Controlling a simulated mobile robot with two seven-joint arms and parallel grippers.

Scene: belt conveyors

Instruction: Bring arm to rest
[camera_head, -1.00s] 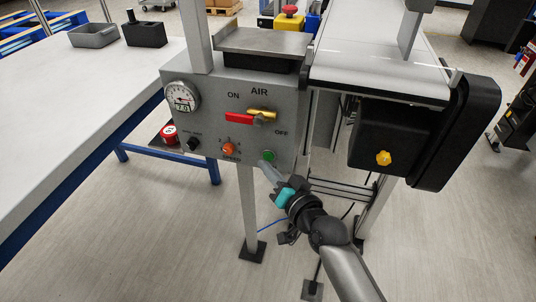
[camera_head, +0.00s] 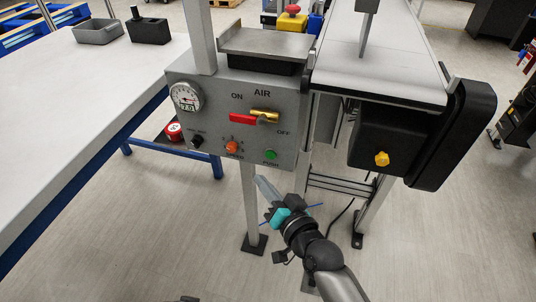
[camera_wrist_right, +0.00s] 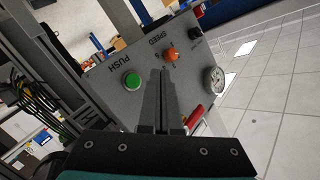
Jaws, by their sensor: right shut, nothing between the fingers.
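My right gripper (camera_head: 262,187) is shut and empty in the head view, below the grey control panel (camera_head: 215,107) and apart from it. In the right wrist view my right gripper's fingers (camera_wrist_right: 157,82) are together, with the panel (camera_wrist_right: 140,58) beyond them. The green push button (camera_head: 270,155) is above the fingertips in the head view; it also shows in the right wrist view (camera_wrist_right: 132,81). The orange speed knob (camera_head: 232,147) is left of the button. The red air lever (camera_head: 244,119) lies sideways below the AIR label. My left gripper is not in view.
A conveyor (camera_head: 375,45) with a black end housing (camera_head: 458,135) stands right of the panel. A white table (camera_head: 75,110) with a grey bin (camera_head: 98,32) fills the left. The panel's post (camera_head: 250,205) stands close to my right gripper. Open floor lies in front.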

